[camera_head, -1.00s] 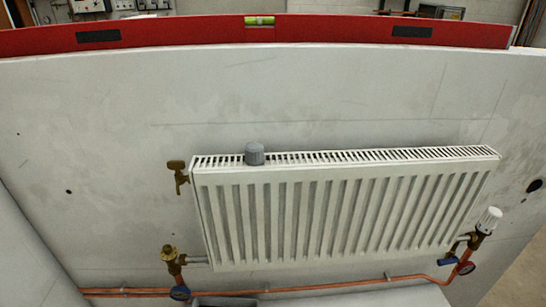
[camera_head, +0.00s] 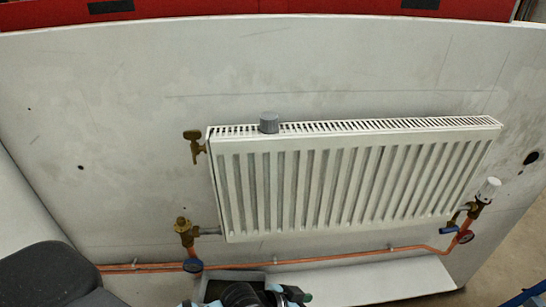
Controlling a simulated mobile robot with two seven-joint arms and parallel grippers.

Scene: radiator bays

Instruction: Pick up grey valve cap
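The grey valve cap (camera_head: 269,122) is a small ribbed cylinder. It stands upright on the top grille of the white radiator (camera_head: 355,180), near its left end. A brass valve body without a cap (camera_head: 184,229) stands on the pipe at the radiator's lower left. A dark rounded shape, probably part of my arm, fills the lower left corner. Nothing touches the cap.
A brass key-like fitting (camera_head: 194,145) is at the radiator's upper left. A white-capped valve (camera_head: 487,189) is at lower right. Copper pipe (camera_head: 340,259) runs below.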

